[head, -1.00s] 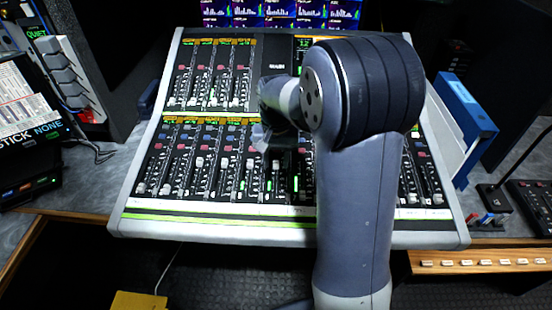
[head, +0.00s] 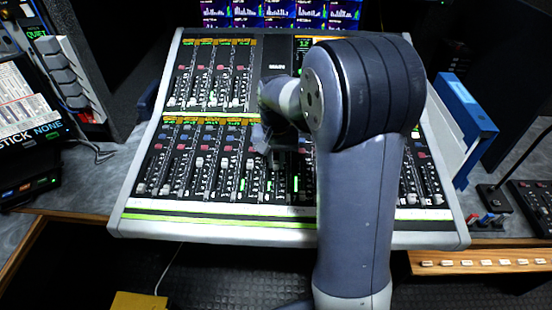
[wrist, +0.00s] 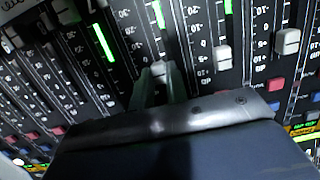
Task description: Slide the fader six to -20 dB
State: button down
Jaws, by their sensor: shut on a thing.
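The sloped mixing console (head: 210,225) fills the middle of the head view, with rows of pale fader caps in dark slots. My gripper (head: 264,143) is low over the lower fader bank, left of my forearm, which hides part of the console. In the wrist view my gripper (wrist: 158,84) has its two fingers closed around a pale fader cap (wrist: 160,68). That cap sits by the printed dB scale, upside down here, but I cannot read its exact mark. Another pale cap (wrist: 223,57) stands in the slot to its right. I cannot read which fader number is held.
Another fader cap (wrist: 287,40) stands farther right in the wrist view. Red buttons (wrist: 275,84) lie near the strip ends. In the head view, monitors (head: 265,12) stand behind the console, a blue binder (head: 465,105) at right and a black device (head: 35,165) at left.

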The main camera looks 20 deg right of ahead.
aim_at(275, 186)
jog(key=s, duration=0.1)
jog(key=s+a, duration=0.1)
jog(key=s, duration=0.3)
jog(key=shift+a+f, duration=0.3)
jog(key=shift+f, duration=0.05)
jog(key=c, duration=1.4)
grip_release()
notch_tip(275, 186, up, 11)
jog(key=shift+p, duration=0.45)
jog(key=shift+f, duration=0.15)
